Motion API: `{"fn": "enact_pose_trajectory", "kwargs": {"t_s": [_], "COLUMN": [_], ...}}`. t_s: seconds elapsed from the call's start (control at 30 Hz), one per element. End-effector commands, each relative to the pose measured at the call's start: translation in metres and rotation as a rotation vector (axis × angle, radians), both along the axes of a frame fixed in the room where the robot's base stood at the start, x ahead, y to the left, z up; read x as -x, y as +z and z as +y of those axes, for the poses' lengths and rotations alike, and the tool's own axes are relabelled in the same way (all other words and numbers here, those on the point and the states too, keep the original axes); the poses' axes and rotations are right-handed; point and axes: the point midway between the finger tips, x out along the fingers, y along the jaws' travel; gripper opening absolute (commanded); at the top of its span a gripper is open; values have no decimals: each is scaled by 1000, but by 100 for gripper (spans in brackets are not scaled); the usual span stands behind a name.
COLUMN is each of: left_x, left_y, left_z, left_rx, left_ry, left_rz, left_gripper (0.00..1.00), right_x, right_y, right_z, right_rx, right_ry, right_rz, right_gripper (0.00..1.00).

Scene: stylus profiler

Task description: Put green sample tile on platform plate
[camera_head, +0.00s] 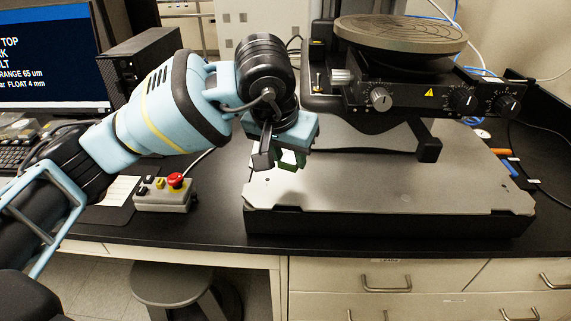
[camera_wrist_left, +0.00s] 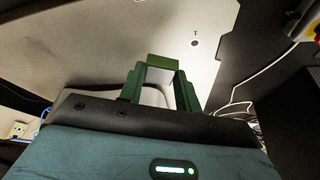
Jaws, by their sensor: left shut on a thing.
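My left gripper (camera_head: 284,160) hangs over the left part of the broad grey plate (camera_head: 385,190), pointing down. It is shut on the green sample tile (camera_wrist_left: 163,62), which shows as a small green piece between the fingertips in the left wrist view. In the head view the tile is hard to tell from the green parts of the fingers. The grey plate (camera_wrist_left: 100,45) lies beyond the tile in the left wrist view; the gap between them is hard to judge. My right gripper is not in view.
A round ribbed disc (camera_head: 400,34) stands above the black control panel with knobs (camera_head: 420,98) at the back right. A control box with a red button (camera_head: 166,193) is left of the plate. The plate's front middle is clear. Pens (camera_head: 503,152) lie at the right.

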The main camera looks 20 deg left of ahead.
Motion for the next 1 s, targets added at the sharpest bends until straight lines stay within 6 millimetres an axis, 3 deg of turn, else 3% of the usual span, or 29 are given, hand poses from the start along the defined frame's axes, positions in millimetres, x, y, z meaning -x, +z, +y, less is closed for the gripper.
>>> {"fn": "enact_pose_trajectory", "kwargs": {"t_s": [0.1, 0.33, 0.8, 0.83, 1.0], "left_x": [-9, -8, -8, -8, -8], "left_y": [-5, -33, -41, -40, -39], "left_z": [9, 8, 8, 8, 8], "left_rx": [0, -1, 0, 0, 0], "left_ry": [4, 3, 2, 2, 2], "left_rz": [2, -1, 0, -1, -1], "left_gripper": [0, 0, 0, 37, 55], "right_x": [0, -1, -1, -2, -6], "right_y": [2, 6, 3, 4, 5], "right_z": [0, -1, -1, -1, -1], "right_rx": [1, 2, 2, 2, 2], "right_ry": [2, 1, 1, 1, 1], "right_rz": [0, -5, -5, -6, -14], "right_gripper": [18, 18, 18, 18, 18]}}
